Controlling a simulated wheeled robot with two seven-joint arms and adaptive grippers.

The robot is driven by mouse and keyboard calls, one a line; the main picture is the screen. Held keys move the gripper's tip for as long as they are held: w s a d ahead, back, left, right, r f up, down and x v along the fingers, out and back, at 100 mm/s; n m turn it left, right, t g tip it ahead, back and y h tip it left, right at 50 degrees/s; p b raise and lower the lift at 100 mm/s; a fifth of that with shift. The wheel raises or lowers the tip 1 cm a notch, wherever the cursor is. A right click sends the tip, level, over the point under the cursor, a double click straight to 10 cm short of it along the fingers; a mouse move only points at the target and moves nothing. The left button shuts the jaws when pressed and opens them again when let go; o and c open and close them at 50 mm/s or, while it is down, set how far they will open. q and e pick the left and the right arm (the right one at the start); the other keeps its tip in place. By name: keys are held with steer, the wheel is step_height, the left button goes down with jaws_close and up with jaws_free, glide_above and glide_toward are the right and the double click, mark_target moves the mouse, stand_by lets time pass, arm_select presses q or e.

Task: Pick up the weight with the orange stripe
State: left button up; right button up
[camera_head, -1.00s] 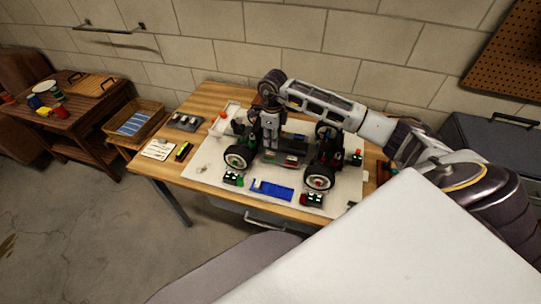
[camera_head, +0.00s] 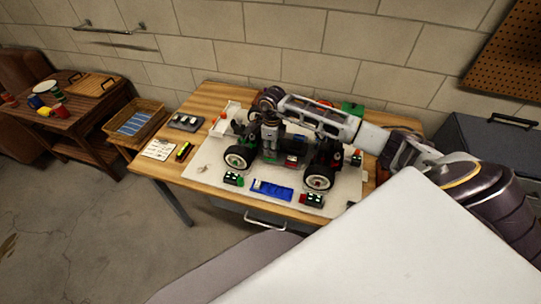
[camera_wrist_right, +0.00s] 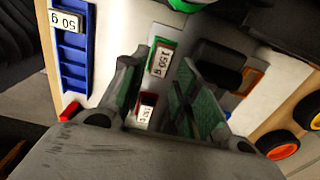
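My right gripper (camera_head: 269,143) is over the rc car on the table, its fingers pointing down into the car's middle. In the right wrist view the gripper (camera_wrist_right: 157,98) is open, with green pads on its fingers. Between and just beyond the fingers are a weight with a white label (camera_wrist_right: 162,61), which seems to read 150 g, and a second labelled weight (camera_wrist_right: 145,110) with red around it. No orange stripe is clear on either. An orange patch (camera_wrist_right: 250,82) shows right of the fingers. The car's wheels (camera_head: 238,157) are black with white rims. My left gripper is not in view.
A blue tray (camera_head: 272,190) lies in front of the car; in the wrist view a 50 g weight (camera_wrist_right: 66,20) is at its end. A grey tray (camera_head: 185,122) and paper (camera_head: 158,150) lie at the table's left.

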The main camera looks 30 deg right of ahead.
step_height(320, 180, down, 3)
steer(key=shift+r, duration=0.2)
steer(key=shift+f, duration=0.15)
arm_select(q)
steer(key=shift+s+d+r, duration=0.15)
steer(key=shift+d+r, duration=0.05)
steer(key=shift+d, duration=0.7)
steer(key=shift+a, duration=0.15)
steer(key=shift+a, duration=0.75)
arm_select(e)
jaws_close()
